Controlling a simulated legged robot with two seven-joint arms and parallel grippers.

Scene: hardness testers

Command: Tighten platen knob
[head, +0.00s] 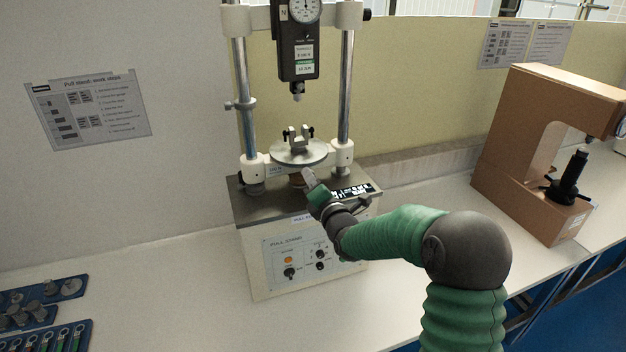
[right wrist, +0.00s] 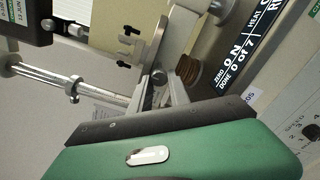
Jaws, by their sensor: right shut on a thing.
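The platen (head: 300,153) is a round grey metal disc on the pull stand, with a small two-post clamp (head: 299,137) standing on it. It shows almost edge-on in the right wrist view. A brown ribbed knob (right wrist: 187,70) sits below the platen, right of my fingers in the right wrist view; in the head view it is mostly hidden behind my gripper. My right gripper (head: 309,176) is at the platen's front edge. My left gripper is out of view.
The pull stand's base (head: 262,265) has a control panel and a lit display (head: 352,190). A gauge (head: 299,50) hangs above the platen between two columns. A brown tester (head: 500,160) stands at right. Blue trays (head: 40,310) of parts lie at front left.

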